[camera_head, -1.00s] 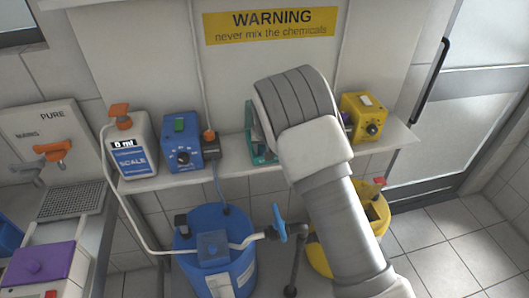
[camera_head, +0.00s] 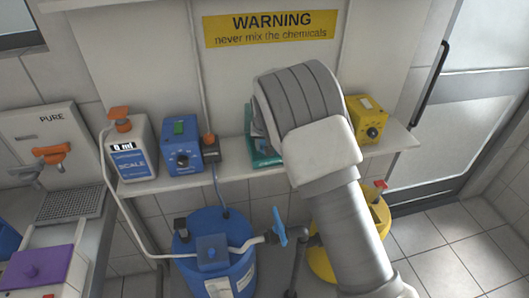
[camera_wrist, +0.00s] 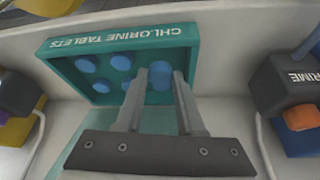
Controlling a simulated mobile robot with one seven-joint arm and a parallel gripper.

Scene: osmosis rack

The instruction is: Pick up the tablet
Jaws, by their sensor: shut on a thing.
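A teal box labelled "CHLORINE TABLETS" (camera_wrist: 122,54) holds several round blue tablets and stands on the shelf. My gripper (camera_wrist: 158,82) reaches over it in the wrist view, its two fingers shut on a blue tablet (camera_wrist: 161,76) at the box's right side. The other tablets, such as one (camera_wrist: 121,62) beside the fingers, lie apart from them. In the head view the teal box (camera_head: 264,158) shows only in part behind my arm, and my fingers are hidden there.
On the shelf (camera_head: 230,170) a blue pump (camera_head: 182,158) and a SCALE container (camera_head: 132,160) stand left, a yellow pump (camera_head: 368,128) right. Below are a blue barrel (camera_head: 214,250) and a yellow barrel (camera_head: 375,213). The PRIME box (camera_wrist: 290,85) is right in the wrist view.

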